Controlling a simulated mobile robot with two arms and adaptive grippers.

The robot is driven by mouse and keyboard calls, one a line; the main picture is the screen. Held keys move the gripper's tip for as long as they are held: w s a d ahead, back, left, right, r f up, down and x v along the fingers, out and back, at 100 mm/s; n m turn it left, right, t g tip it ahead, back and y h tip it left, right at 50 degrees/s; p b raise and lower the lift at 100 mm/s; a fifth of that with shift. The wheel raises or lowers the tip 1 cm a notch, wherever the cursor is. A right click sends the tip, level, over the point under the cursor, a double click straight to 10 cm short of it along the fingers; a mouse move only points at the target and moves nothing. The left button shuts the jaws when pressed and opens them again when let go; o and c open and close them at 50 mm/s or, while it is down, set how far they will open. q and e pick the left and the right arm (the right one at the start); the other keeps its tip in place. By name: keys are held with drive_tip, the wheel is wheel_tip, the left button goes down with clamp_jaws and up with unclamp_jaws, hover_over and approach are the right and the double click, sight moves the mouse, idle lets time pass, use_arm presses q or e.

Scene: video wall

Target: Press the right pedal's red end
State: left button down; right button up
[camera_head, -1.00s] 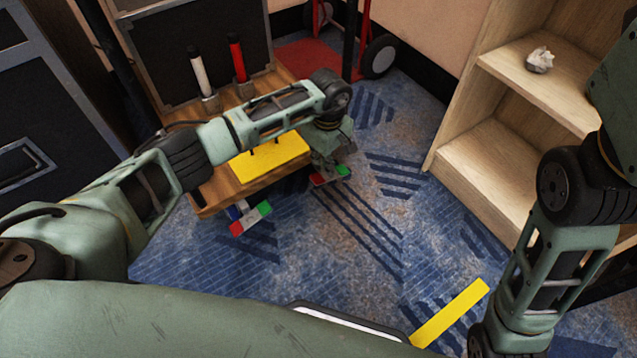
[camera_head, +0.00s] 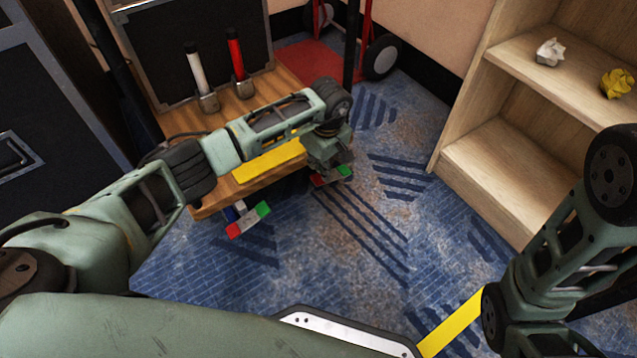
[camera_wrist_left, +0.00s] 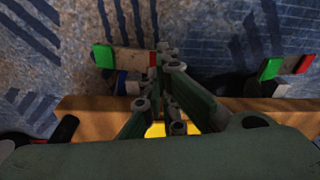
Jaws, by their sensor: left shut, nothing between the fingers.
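The right pedal lies low by the wooden platform's edge in the head view, with a red end (camera_head: 318,181) on the left and a green end (camera_head: 345,172) on the right. In the left wrist view it shows with its green end (camera_wrist_left: 103,56) at left; its red end (camera_wrist_left: 153,59) is partly hidden by my fingers. My left gripper (camera_wrist_left: 167,47) is shut and empty, over or close beside that red end; contact cannot be told. In the head view my left gripper (camera_head: 324,170) points down there. The left pedal (camera_head: 247,220) has red and green ends too. My right gripper is out of view.
The wooden platform (camera_head: 215,192) carries a yellow panel (camera_head: 268,160) and two levers, white (camera_head: 196,70) and red (camera_head: 236,52). A wooden shelf (camera_head: 500,165) stands at right with crumpled white (camera_head: 549,51) and yellow (camera_head: 617,82) balls. Blue carpet is clear between.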

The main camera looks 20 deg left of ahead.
sight(320, 180)
use_arm(q)
drive_tip(key=shift+a+f+b, duration=0.1)
drive_tip(key=shift+f+b, duration=0.6)
drive_tip(key=shift+f, duration=0.5)
wheel_tip(320, 180, down, 3)
drive_tip(key=shift+f+b, duration=0.1)
drive_tip(key=shift+b, duration=1.05)
drive_tip(key=shift+s+d+r+p, duration=0.1)
drive_tip(key=shift+d+r+p, duration=0.25)
drive_tip(key=shift+p, duration=0.15)
drive_tip(key=shift+s+d+r+p, duration=0.15)
drive_tip(key=shift+s+d+p, duration=0.2)
drive_tip(key=shift+d, duration=0.15)
drive_tip(key=shift+s+d+r+p, duration=0.1)
drive_tip(key=shift+s+d+p, duration=0.1)
drive_tip(key=shift+d+p, duration=0.25)
